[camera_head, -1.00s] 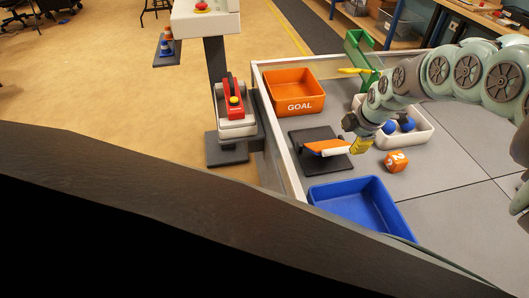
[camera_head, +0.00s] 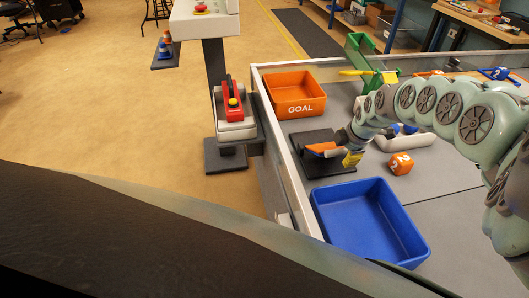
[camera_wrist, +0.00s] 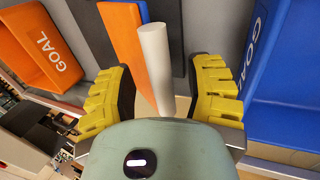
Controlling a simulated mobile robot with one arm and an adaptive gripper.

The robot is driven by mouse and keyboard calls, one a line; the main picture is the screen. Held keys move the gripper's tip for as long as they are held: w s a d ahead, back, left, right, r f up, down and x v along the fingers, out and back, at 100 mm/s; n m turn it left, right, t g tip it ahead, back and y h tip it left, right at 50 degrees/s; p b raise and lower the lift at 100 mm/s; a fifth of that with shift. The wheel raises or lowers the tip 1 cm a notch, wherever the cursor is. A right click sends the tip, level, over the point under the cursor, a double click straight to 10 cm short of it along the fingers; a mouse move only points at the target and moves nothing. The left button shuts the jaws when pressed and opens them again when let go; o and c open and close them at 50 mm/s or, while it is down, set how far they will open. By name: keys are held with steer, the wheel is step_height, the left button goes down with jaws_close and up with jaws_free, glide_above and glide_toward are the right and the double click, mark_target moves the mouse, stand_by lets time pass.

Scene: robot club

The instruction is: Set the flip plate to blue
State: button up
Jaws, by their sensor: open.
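The flip plate (camera_head: 320,147) shows an orange face and is tilted over its dark base (camera_head: 341,170). In the wrist view the orange plate (camera_wrist: 122,35) has a white round bar (camera_wrist: 155,60) along its side.
An orange GOAL bin (camera_head: 295,97) stands behind the plate, and a blue bin (camera_head: 365,225) stands in front. An orange numbered cube (camera_head: 400,163) and a white tray (camera_head: 412,140) with blue balls are to the right. A green stand (camera_head: 360,52) is behind. A low wall (camera_head: 290,165) edges the left.

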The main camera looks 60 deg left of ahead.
steer(key=shift+s, duration=0.1)
steer(key=shift+f, duration=0.1)
jaws_close()
stand_by(0.4)
